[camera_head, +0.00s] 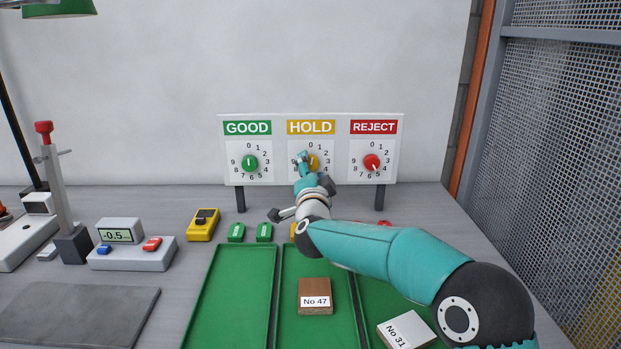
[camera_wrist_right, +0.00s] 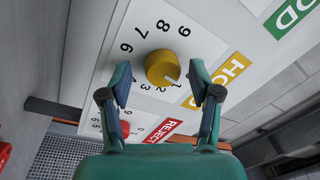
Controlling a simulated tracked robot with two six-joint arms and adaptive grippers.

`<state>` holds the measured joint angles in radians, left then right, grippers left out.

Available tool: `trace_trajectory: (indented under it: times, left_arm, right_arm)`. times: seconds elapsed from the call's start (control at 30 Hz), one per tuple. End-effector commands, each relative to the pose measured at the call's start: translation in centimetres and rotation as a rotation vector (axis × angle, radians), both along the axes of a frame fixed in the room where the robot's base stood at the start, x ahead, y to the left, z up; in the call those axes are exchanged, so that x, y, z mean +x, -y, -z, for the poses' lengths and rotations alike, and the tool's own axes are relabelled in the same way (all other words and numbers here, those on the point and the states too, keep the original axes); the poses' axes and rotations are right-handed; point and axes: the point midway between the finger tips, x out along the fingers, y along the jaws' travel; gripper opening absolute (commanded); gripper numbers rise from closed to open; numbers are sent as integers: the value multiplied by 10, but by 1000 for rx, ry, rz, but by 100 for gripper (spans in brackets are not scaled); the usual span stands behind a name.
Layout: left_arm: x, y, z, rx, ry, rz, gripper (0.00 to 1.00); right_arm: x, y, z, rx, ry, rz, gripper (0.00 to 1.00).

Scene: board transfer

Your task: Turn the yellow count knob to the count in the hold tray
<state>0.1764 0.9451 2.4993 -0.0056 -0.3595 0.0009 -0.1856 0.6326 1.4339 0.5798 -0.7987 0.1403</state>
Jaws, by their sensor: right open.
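The yellow count knob (camera_head: 314,163) sits on the dial under the HOLD label of the white board; my right gripper partly hides it in the head view. In the right wrist view the yellow knob (camera_wrist_right: 163,68) lies between the two spread fingers of my right gripper (camera_wrist_right: 165,85), with gaps on both sides. I cannot tell exactly which number its pointer marks. The middle green tray (camera_head: 290,265), below HOLD, shows one brown block (camera_head: 314,290) labelled No 47; my arm hides part of this tray. My left gripper is not in view.
The green knob (camera_head: 250,163) and red knob (camera_head: 372,162) flank it closely. A white block (camera_head: 405,331) labelled No 31 lies in the right tray. The left tray (camera_head: 232,290) looks empty. A scale (camera_head: 130,258) and yellow device (camera_head: 202,225) stand left.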

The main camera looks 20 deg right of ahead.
Motion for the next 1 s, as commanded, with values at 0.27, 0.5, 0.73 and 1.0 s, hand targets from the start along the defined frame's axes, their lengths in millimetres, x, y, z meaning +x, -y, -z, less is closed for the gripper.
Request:
trace_trajectory:
  times: [0.27,0.5,0.73,1.0]
  left_arm:
    - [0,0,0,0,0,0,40]
    - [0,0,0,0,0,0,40]
    - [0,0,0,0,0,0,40]
    - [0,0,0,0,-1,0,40]
  right_arm:
    - [-24,-7,1,-1,1,-2,63]
    - [-66,-20,7,0,-1,-3,63]
    - [-100,-30,12,1,-1,-3,63]
    - [-113,-33,15,0,-2,-1,63]
